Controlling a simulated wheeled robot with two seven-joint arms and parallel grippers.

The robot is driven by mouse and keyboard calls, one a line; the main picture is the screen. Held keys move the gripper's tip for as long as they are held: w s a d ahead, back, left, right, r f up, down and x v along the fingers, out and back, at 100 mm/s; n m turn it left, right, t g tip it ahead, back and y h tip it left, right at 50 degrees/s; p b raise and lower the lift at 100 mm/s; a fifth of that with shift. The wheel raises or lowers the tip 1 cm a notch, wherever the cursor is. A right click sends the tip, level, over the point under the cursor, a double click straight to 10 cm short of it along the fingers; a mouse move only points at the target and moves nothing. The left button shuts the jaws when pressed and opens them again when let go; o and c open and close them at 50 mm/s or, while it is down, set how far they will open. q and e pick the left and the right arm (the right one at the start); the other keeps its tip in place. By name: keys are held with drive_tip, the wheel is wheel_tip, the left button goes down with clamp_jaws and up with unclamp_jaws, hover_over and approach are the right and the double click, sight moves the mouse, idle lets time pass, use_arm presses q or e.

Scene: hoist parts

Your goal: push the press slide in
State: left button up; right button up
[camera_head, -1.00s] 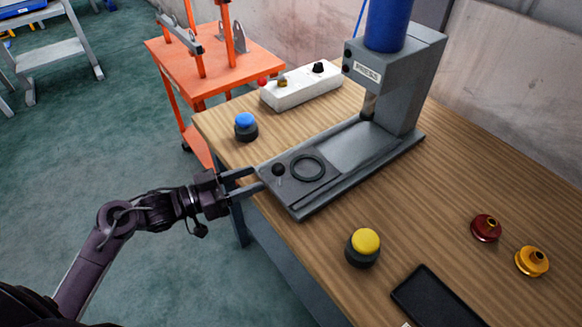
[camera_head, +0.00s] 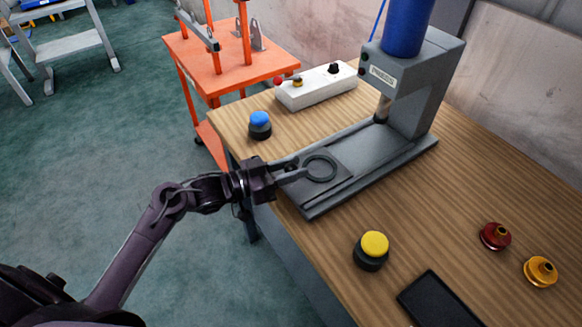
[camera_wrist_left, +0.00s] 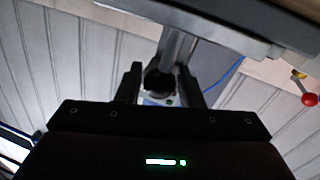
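The grey press (camera_head: 400,85) stands on the wooden table. Its slide (camera_head: 335,182), a flat plate with a dark ring (camera_head: 320,168) on top, sits at the near end of the press base, out from under the press head. My left gripper (camera_head: 301,167) is over the slide's outer end, its fingers pointing towards the ring. The slide's black knob is hidden by the gripper in the head view. In the left wrist view, a dark round knob (camera_wrist_left: 159,82) lies between the two separated fingers; whether they grip it is unclear. My right gripper is not in view.
A blue button (camera_head: 260,124) stands behind the gripper and a yellow button (camera_head: 372,250) in front. A white control box (camera_head: 316,86) is at the back. Red (camera_head: 495,237) and yellow (camera_head: 541,271) parts and a black tray (camera_head: 444,303) lie at right.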

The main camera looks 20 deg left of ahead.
sight(308, 161)
use_arm(q)
clamp_jaws()
drive_tip(key=x, duration=0.5)
drive_tip(key=shift+w+a+b, duration=0.35)
drive_tip(key=shift+b, duration=0.05)
drive_tip(key=shift+s, duration=0.1)
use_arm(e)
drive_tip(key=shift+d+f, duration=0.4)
use_arm(q)
drive_tip(key=shift+o, duration=1.9)
unclamp_jaws()
drive_tip(key=shift+a, duration=0.1)
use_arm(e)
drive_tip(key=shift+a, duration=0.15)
use_arm(q)
drive_tip(key=b+v, duration=0.1)
drive_tip(key=v, duration=0.6)
drive_tip(key=shift+s+a, duration=0.25)
drive_tip(key=shift+a, duration=0.05)
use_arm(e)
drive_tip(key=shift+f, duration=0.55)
